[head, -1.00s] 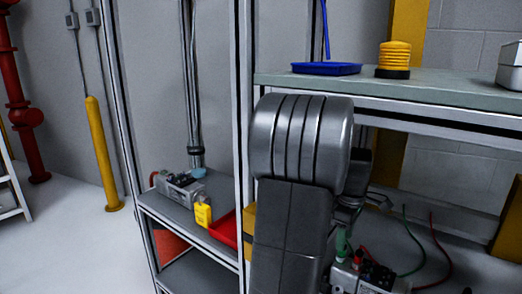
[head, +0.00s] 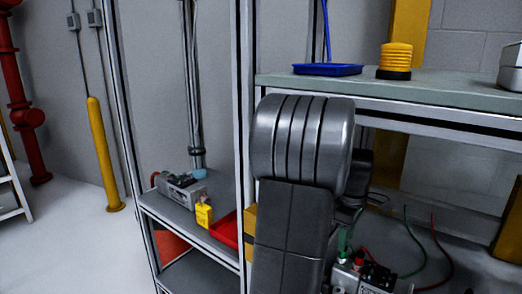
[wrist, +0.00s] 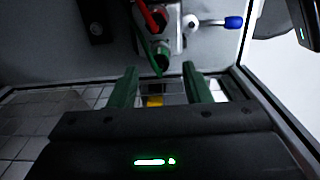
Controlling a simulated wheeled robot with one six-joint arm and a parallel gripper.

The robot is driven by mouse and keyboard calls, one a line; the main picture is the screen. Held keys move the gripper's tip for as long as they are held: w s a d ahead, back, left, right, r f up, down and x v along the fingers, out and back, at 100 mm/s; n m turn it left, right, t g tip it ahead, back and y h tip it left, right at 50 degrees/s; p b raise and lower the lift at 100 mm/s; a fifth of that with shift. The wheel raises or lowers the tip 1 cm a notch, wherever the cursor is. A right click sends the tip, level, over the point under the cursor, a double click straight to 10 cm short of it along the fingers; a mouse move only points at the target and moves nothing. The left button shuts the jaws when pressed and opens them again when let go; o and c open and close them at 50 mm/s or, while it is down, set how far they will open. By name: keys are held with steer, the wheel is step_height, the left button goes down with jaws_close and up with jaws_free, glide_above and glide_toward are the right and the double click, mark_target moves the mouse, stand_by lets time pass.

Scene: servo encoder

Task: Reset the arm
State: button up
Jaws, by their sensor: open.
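My gripper (wrist: 158,80) shows in the wrist view with its two green fingers apart and nothing visibly held between them. Just beyond the fingertips is a grey device (wrist: 172,35) with a red plug (wrist: 150,18) and a green plug or lead (wrist: 158,58). A blue-tipped lever (wrist: 232,22) sticks out at its right. In the head view my grey arm (head: 300,150) fills the middle and hides most of my gripper. The grey device also shows there (head: 365,280), on the lower shelf at the arm's lower right.
A bench top (head: 430,95) above holds a blue tray (head: 327,70) and a yellow ribbed object (head: 395,58). The left shelf (head: 175,212) holds another device (head: 180,190), a yellow padlock-like tag (head: 204,213) and a red bin (head: 226,230). Rack posts (head: 245,110) stand close to my arm.

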step_height(320, 180, up, 4)
steer(key=shift+p, duration=0.45)
step_height(320, 180, down, 8)
steer(key=b, duration=0.2)
steer(key=shift+r+b, duration=0.15)
steer(key=shift+b, duration=0.15)
steer(key=shift+w+r, duration=0.1)
steer(key=shift+r, duration=0.4)
steer(key=shift+b, duration=0.9)
